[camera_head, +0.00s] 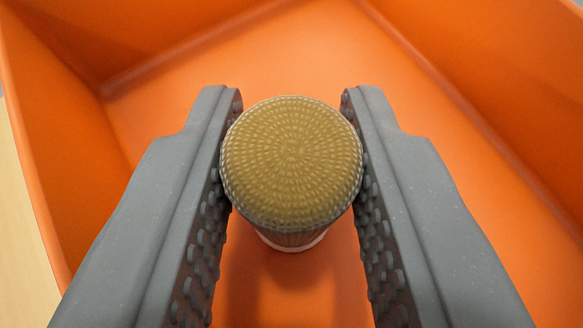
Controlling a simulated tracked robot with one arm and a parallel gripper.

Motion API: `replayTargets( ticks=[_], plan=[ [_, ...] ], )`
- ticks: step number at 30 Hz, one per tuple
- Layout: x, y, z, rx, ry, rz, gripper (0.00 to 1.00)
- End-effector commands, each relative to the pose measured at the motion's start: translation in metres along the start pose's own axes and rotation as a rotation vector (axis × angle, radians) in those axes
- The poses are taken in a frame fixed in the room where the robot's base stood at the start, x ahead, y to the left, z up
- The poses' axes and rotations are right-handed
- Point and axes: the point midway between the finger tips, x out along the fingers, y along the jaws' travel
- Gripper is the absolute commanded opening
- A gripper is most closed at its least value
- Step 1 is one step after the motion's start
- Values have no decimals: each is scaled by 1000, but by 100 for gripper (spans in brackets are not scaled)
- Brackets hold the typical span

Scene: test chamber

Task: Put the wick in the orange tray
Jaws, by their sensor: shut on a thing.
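The wick (291,165) is a short round piece with a woven, yellow-brown top and a pale lower rim. My gripper (291,150) is shut on it, with one grey studded finger against its left side and one against its right. The wick is upright between the fingers. The orange tray (290,55) fills most of the view, and the wick is over its floor, inside the walls. A soft shadow lies on the floor below the wick. I cannot tell whether its base touches the floor.
The tray's walls rise at the left (50,130), at the back and at the right. A pale wooden surface (20,250) shows outside the tray at the lower left. The tray floor around the wick is bare where visible.

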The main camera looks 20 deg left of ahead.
Motion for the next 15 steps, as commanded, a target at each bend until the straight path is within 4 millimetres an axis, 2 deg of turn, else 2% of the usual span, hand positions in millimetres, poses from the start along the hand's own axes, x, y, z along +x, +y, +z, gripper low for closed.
replayTargets(
  ticks=[7, 8, 10, 15],
  plan=[
    [0, 0, 0, -1, 0, 0, 4],
    [0, 0, 0, -1, 1, 0, 29],
    [0, 0, 0, -1, 1, 0, 48],
    [0, 0, 0, -1, 1, 0, 48]
  ],
)
